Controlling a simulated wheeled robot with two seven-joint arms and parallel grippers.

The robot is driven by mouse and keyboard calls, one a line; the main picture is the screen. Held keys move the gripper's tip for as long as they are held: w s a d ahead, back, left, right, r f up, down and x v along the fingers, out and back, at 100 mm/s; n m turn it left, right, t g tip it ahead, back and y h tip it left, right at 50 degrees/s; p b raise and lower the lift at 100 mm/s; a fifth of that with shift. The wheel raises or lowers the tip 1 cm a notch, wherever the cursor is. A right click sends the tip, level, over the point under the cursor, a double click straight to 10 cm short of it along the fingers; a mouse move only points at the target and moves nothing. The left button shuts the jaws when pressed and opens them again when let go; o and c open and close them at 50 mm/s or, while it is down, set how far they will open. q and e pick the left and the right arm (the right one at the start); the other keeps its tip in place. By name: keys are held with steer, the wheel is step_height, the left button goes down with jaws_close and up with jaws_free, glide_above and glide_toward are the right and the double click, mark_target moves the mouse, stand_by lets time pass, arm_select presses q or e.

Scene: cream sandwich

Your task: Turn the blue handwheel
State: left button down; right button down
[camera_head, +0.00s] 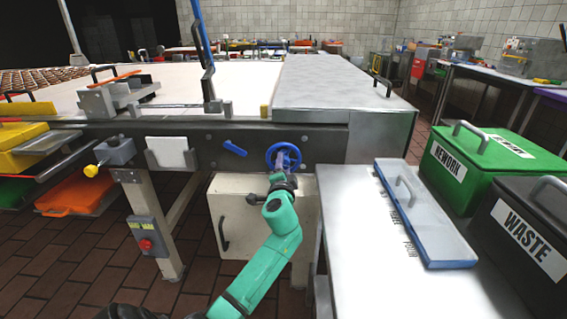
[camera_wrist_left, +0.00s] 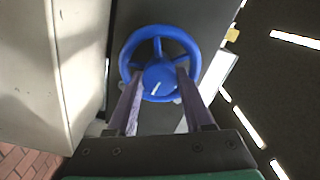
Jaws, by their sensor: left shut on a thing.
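The blue handwheel (camera_head: 270,154) is mounted on the dark front rail of the machine, left of the steel side table. My left gripper (camera_head: 283,170) reaches it from below and in front, on a green arm. In the left wrist view, the blue handwheel (camera_wrist_left: 160,31) is seen face on, with a round rim, spokes and a hub carrying a small white mark. The two fingers of the left gripper (camera_wrist_left: 158,76) lie on either side of the hub, inside the rim, and are shut on the wheel. My right gripper is not in view.
A blue lever (camera_head: 234,148) sits on the rail left of the wheel. A pale cabinet (camera_head: 235,205) stands below. A steel side table (camera_head: 350,240) with a blue-edged lid (camera_head: 425,220) is close on the right, beside green and black bins. A red-button box (camera_head: 147,236) hangs left.

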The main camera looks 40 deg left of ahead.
arm_select(q)
steer(key=shift+f+m, duration=0.15)
steer(key=shift+m, duration=0.65)
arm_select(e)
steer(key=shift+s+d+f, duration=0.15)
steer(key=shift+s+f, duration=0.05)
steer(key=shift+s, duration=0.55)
arm_select(q)
steer(key=shift+c, duration=1.4)
jaws_free()
steer(key=shift+d, duration=0.1)
steer(key=shift+s+d, duration=0.2)
steer(key=shift+s, duration=0.1)
steer(key=v, duration=1.3)
steer(key=shift+s+d, duration=0.25)
steer(key=shift+s, duration=0.05)
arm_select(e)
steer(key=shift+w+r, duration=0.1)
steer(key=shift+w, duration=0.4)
